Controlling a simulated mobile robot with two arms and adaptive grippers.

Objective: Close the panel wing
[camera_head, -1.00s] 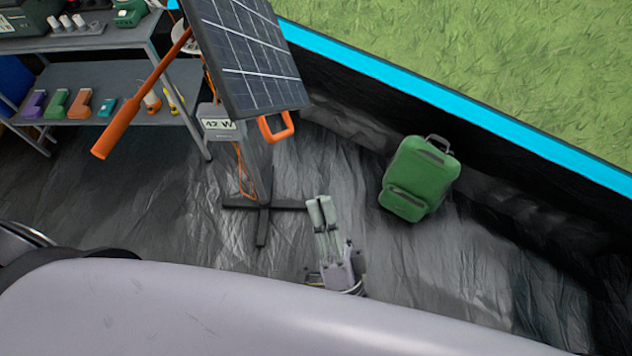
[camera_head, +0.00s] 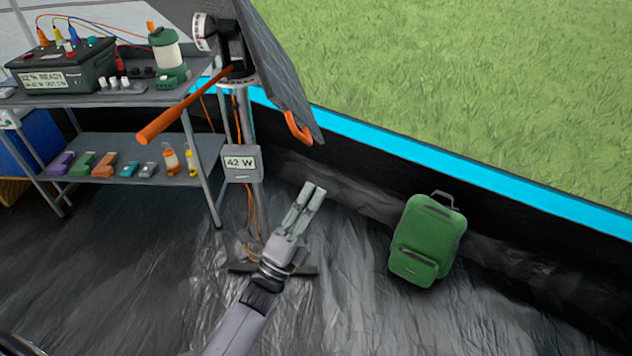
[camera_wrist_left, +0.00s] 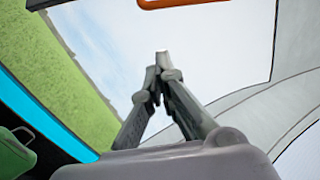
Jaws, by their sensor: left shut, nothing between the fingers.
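The panel wing (camera_head: 277,75) is a dark grey sheet at the top centre of the head view, seen at a steep slant beside its stand. An orange handle (camera_head: 298,128) hangs at its lower edge. An orange handle part (camera_wrist_left: 175,3) also shows at the top of the wrist view. My left gripper (camera_head: 313,190) is shut and empty, pointing up, below the handle and apart from it in the picture. Its closed fingers also show in the wrist view (camera_wrist_left: 161,62). My right gripper is not in view.
The stand carries a grey box (camera_head: 241,163) reading 42 W and an orange lever (camera_head: 180,107) reaching left. A shelf (camera_head: 130,97) with a power box and small items stands left. A green backpack (camera_head: 428,240) is on the floor at right. Floor between stand and backpack is clear.

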